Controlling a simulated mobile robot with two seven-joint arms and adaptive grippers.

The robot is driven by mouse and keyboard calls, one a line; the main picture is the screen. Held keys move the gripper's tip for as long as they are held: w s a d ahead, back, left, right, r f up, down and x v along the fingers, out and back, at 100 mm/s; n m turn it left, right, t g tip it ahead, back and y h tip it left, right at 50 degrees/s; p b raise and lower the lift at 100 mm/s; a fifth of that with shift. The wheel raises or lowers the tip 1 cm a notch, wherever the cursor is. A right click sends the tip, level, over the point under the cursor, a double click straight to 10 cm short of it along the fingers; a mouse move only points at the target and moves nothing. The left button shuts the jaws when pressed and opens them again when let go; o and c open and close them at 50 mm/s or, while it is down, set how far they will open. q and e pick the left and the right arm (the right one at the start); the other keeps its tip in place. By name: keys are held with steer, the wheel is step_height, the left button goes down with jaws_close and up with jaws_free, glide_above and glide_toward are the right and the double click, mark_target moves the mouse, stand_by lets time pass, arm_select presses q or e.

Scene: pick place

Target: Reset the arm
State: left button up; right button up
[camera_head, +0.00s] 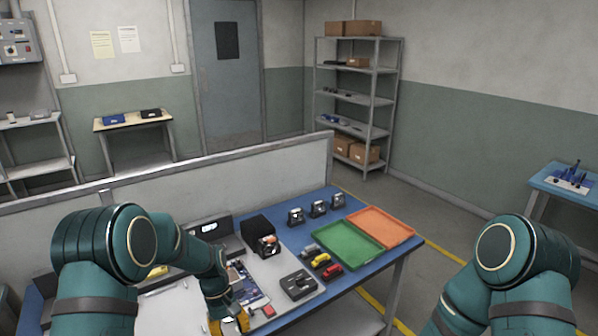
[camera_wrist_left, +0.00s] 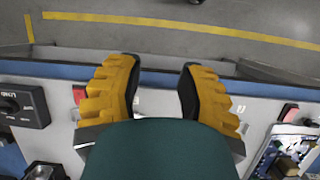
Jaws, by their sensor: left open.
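My left gripper (camera_head: 232,322) hangs low over the near edge of the workbench in the head view, mostly hidden by my own arm and the frame's bottom edge. In the left wrist view my left gripper (camera_wrist_left: 160,80) shows two yellow fingers spread apart with nothing between them. The bench's blue edge and the floor lie beneath it. My left arm (camera_head: 110,250) comes in from the left. My right arm (camera_head: 520,260) is bent at the lower right, and its gripper is outside the picture.
The floor right of the bench is clear.

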arm_select(q)
steer(key=s+d+f+m+t, duration=0.2)
steer(key=s+f, duration=0.3)
steer(key=s, duration=0.3)
steer(key=s+d+f+m+t+h, duration=0.1)
steer(key=s+d+f+m+t, duration=0.1)
steer(key=s, duration=0.6)
step_height(320, 180, down, 3)
steer(key=shift+s+d+f+t+b, duration=0.25)
steer(key=shift+d+t+b, duration=0.2)
steer(key=shift+d, duration=0.8)
